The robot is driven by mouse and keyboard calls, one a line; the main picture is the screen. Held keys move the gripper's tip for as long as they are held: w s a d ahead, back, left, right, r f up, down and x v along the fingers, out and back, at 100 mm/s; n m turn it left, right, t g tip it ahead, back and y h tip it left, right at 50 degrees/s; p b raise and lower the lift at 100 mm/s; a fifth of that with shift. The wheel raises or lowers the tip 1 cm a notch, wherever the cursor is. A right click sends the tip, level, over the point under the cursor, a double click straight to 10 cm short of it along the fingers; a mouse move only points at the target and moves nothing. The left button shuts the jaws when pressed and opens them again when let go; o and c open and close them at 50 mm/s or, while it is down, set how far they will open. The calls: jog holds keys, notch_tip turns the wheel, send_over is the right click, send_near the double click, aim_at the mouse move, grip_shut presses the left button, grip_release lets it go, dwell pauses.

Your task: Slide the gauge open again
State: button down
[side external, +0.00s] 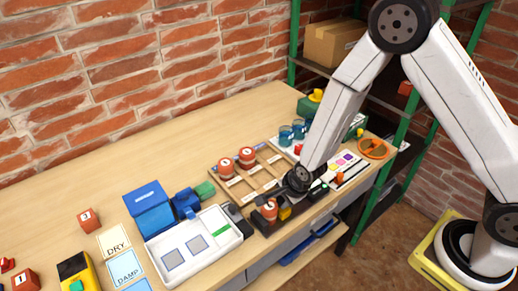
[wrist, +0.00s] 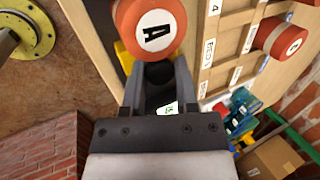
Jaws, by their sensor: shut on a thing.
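The gauge (side external: 290,213) is a dark, long body at the front edge of the bench, with a yellow part (side external: 284,212) on it. My gripper (side external: 287,192) is low over the gauge. In the wrist view its fingers are shut on a dark round knob (wrist: 158,75). A small green display (wrist: 167,108) shows between the fingers. My gripper hides much of the gauge, so how far it is open cannot be told.
A wooden rack (side external: 235,184) with red weights (side external: 246,156) stands behind. A colour-dotted white panel (side external: 345,168) lies right. The bench's back left is clear.

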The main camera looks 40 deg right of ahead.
jog(key=shift+w+d+r, duration=0.1)
jog(key=shift+w+d, duration=0.05)
jog(key=shift+d, duration=1.55)
dwell(0.4)
jog(key=c, duration=0.5)
grip_release()
jog(key=shift+o, duration=0.3)
jog(key=shift+s, duration=0.25)
notch_tip(320, 180, up, 7)
dwell(0.6)
jog(key=shift+w, duration=0.1)
